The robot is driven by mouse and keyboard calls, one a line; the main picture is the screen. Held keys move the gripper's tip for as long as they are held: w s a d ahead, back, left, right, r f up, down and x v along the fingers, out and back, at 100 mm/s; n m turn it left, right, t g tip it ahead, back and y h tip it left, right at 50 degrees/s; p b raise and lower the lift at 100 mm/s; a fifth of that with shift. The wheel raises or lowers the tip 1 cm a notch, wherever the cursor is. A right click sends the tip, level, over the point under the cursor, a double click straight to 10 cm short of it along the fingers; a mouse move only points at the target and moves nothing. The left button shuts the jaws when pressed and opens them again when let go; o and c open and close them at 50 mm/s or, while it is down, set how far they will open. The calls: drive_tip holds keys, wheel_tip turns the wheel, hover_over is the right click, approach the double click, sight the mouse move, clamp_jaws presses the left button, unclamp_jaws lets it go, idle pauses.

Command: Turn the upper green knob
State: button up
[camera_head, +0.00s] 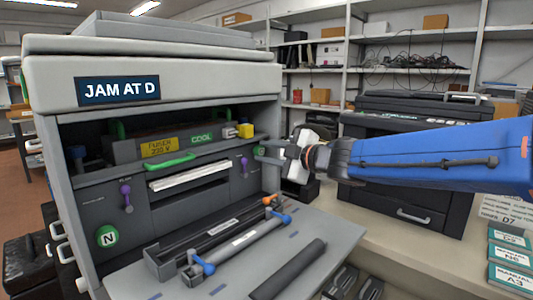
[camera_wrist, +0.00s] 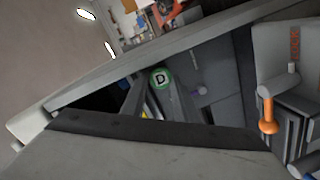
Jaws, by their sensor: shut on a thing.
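A grey printer (camera_head: 70,72) with a sign reading "JAM AT D" stands open at the left. The upper green knob (camera_head: 259,151) is at the right side of its opening, mostly covered by my fingers in the head view. In the wrist view this round green knob (camera_wrist: 160,78) shows a letter D on its face. My gripper (camera_head: 263,152) reaches in from the right and is shut on the knob. A lower green knob (camera_head: 107,237) marked N sits at the lower left of the printer front.
Purple levers (camera_head: 126,197) sit on the inner panel. A green handle (camera_head: 170,163) lies below the fuser unit (camera_head: 160,147). The open front flap (camera_head: 190,285) bears a cartridge with blue and orange ends (camera_head: 215,245) and a dark roller (camera_head: 290,270). A black printer (camera_head: 400,190) stands behind my arm.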

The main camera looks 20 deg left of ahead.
drive_tip(key=shift+f, duration=0.1)
idle(0.4)
drive_tip(key=o, duration=0.8)
drive_tip(key=shift+d, duration=0.1)
drive_tip(key=v, duration=1.7)
drive_tip(key=shift+d, duration=0.15)
